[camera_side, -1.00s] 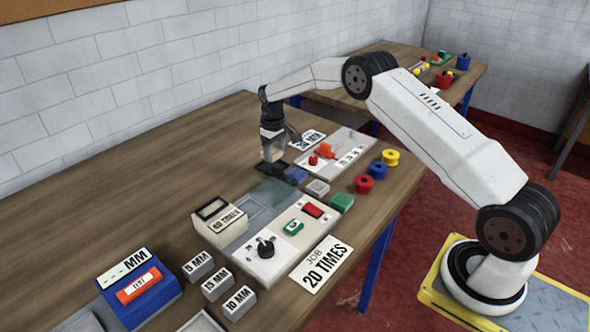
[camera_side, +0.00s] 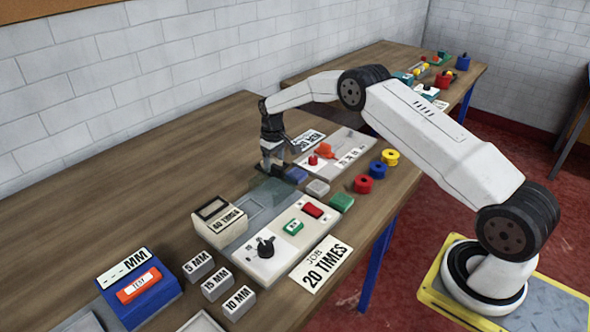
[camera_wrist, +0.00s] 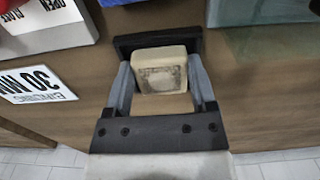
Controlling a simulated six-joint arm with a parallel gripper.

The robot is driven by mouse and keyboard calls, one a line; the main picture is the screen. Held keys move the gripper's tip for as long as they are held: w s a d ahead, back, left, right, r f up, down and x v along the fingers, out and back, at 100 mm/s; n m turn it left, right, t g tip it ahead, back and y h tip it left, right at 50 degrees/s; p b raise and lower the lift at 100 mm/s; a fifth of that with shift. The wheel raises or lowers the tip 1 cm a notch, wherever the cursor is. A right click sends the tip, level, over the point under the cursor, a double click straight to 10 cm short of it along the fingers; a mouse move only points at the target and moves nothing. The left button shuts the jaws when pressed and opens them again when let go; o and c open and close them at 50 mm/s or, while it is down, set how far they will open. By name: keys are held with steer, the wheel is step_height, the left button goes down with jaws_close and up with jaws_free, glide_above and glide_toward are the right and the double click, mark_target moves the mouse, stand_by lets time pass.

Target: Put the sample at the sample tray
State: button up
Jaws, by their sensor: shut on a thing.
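My gripper (camera_side: 272,168) points down over the table just behind the testing machine, near its clear greenish guard (camera_side: 268,194). In the wrist view my gripper (camera_wrist: 160,82) has its two grey fingers on either side of a cream block, which I take to be the sample (camera_wrist: 160,68). The block has a greyish marked face. A black bracket-like piece (camera_wrist: 125,47) lies around its far side; I cannot tell if it touches the block. In the side view the fingers hide most of the block. I cannot tell which thing is the sample tray.
Blue (camera_side: 297,174), grey (camera_side: 318,188) and green (camera_side: 342,202) blocks lie right of my gripper. Red, blue and yellow spools stand near the right edge. The table's left is clear.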

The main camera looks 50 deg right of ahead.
steer(key=shift+f, duration=0.3)
steer(key=shift+s+f, duration=0.15)
steer(key=shift+f, duration=0.15)
steer(key=o, duration=1.2)
steer(key=shift+c, duration=0.2)
step_height(320, 180, up, 14)
steer(key=shift+f, duration=0.25)
steer(key=s+a+t, duration=0.1)
steer(key=s+a, duration=0.3)
steer(key=s, duration=0.6)
steer(key=s+a, duration=0.5)
steer(key=s, duration=0.6)
steer(key=s+a+t, duration=0.1)
steer(key=s+a, duration=0.3)
steer(key=s, duration=0.6)
steer(key=shift+s+a+f+t, duration=0.25)
steer(key=shift+t, duration=0.05)
